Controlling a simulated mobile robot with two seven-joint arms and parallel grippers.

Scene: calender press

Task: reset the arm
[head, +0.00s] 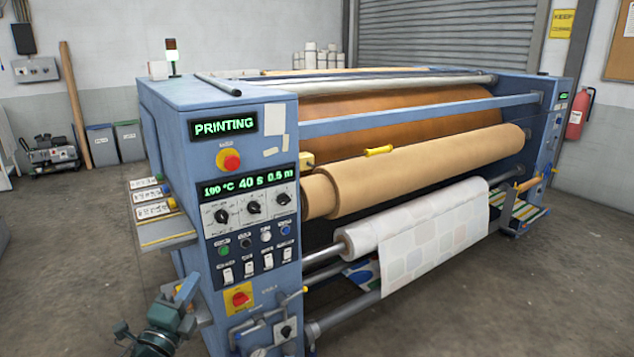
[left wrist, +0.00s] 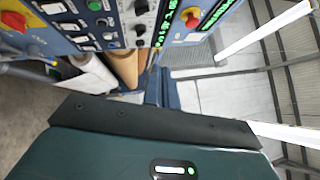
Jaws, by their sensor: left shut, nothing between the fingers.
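My left gripper (head: 187,291) is low at the left in the head view, in front of the lower left corner of the press's control cabinet (head: 168,108). It is shut and holds nothing. In the left wrist view, a teal housing with a dark bar fills the lower part, and the control panel (left wrist: 103,22) is tilted across the top. The panel's upper display (head: 223,124) reads PRINTING; the lower display (head: 247,184) reads 100 °C, 40 s, 0.5 m. My right gripper is not in view.
The calender press carries a brown paper roll (head: 420,170) and a white patterned roll (head: 430,240). A side shelf (head: 165,232) with cards juts out left of the cabinet. Bins (head: 101,145) stand at the back left. The grey floor at the left is mostly clear.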

